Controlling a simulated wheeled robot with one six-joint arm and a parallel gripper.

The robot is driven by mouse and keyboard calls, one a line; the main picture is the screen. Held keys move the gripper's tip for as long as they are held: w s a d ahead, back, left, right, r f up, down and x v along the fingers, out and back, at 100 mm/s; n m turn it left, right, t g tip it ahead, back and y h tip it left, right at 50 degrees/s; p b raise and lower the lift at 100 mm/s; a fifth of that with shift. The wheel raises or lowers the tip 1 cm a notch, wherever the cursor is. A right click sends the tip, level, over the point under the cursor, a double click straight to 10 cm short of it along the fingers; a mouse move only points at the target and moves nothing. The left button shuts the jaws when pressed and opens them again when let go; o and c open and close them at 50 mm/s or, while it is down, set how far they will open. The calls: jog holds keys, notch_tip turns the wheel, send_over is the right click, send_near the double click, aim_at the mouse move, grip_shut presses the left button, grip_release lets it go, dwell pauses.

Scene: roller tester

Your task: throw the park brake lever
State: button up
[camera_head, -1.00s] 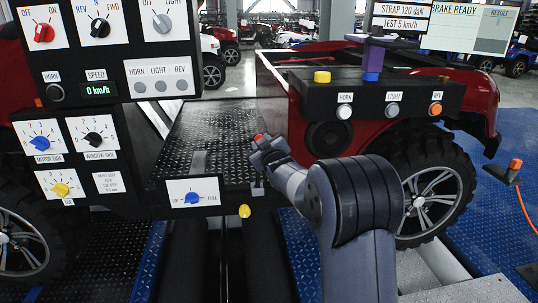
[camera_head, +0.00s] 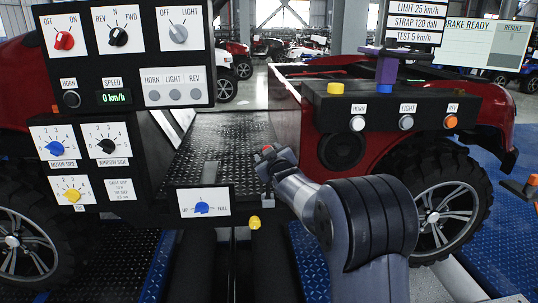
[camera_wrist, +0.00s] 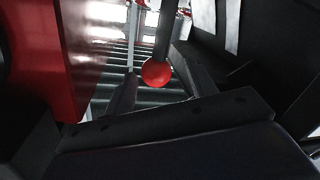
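A lever with a round red knob (camera_wrist: 157,72) shows in the wrist view, its dark shaft running up the picture from the knob. I take it for the park brake lever; no label on it is readable. My gripper (camera_wrist: 154,70) is open, with one dark finger on each side of the knob and gaps visible. I cannot tell how deep the knob sits between the fingers. In the head view my gripper (camera_head: 267,160) is beside the red vehicle's side panel, with a bit of red at its tip; the lever's shaft is mostly hidden there.
A black control panel (camera_head: 128,120) with knobs stands on the left, and a small panel with a blue knob (camera_head: 202,207) is near my gripper. A black button box (camera_head: 380,112) overhangs on the right. A tread-plate floor (camera_head: 238,135) lies behind my gripper.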

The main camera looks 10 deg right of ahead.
jog(key=s+d+b, duration=0.1)
jog(key=s, duration=0.9)
jog(key=shift+s+d+r, duration=0.3)
jog(key=shift+r, duration=0.1)
jog(key=w+a, duration=0.1)
jog(key=w, duration=0.7)
jog(key=shift+f+p, duration=0.3)
